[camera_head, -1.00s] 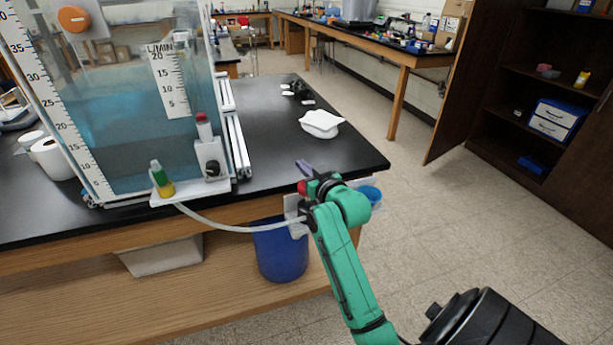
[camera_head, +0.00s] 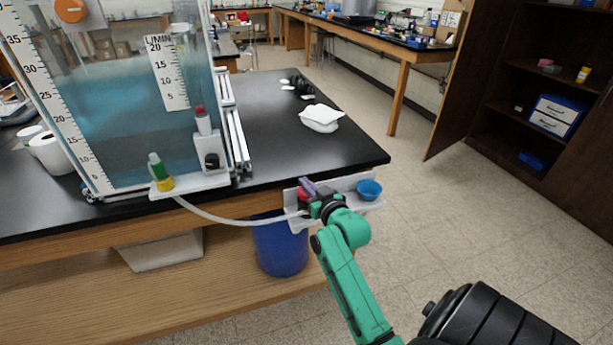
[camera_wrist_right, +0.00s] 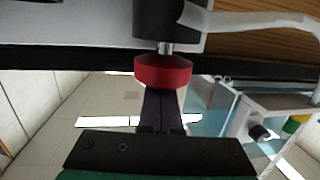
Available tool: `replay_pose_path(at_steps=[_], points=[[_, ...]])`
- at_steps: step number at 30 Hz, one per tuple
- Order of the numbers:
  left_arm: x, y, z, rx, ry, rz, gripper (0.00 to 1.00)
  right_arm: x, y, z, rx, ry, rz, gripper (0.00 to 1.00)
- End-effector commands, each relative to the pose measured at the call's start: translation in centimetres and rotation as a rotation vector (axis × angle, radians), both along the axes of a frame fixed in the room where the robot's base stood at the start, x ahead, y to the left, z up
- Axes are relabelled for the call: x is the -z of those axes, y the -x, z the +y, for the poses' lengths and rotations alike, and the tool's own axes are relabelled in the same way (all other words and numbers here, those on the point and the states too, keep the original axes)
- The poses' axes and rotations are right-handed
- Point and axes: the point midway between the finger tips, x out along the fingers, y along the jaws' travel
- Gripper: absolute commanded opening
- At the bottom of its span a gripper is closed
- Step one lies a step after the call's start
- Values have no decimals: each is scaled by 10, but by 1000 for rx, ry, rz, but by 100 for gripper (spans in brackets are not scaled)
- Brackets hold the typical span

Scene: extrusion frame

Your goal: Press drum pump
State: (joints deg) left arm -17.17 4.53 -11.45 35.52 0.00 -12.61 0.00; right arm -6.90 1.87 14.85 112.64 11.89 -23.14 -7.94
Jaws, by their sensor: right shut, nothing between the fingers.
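The drum pump has a red knob (camera_wrist_right: 163,70) on a short metal stem, coming from a black body (camera_wrist_right: 168,18). In the head view the red knob (camera_head: 304,194) is at the white shelf on the bench's front edge, partly hidden by my gripper. My right gripper (camera_head: 307,185) is shut and empty, at the knob. In the wrist view its dark purple fingers (camera_wrist_right: 160,103) reach up to the knob's face and overlap its edge; I cannot tell whether they touch. A pale hose (camera_head: 235,221) runs from the pump to the tank. My left gripper is not in view.
A blue bin (camera_head: 281,247) stands below. The clear water tank (camera_head: 125,115) is at left, with a green-and-yellow fitting (camera_head: 160,172). Floor at right is open.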

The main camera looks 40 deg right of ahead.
Motion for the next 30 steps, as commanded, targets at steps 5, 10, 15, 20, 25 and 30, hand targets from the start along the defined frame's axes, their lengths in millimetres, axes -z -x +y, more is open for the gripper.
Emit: replay_pose_path(at_steps=[5, 10, 15, 20, 25, 30], points=[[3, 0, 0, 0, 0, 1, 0, 11, 1, 0, -1, -2, 7, 0], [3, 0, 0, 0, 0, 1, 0, 12, 1, 0, -1, -4, 10, 0], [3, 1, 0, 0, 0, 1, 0, 13, 7, 2, -1, -5, 13, 0], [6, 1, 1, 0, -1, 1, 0, 12, 35, 6, 0, -3, 17, 0], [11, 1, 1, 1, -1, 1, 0, 6, 77, 14, 1, -2, 14, 0], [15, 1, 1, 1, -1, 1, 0, -1, 116, 21, 1, -1, 7, 0]])
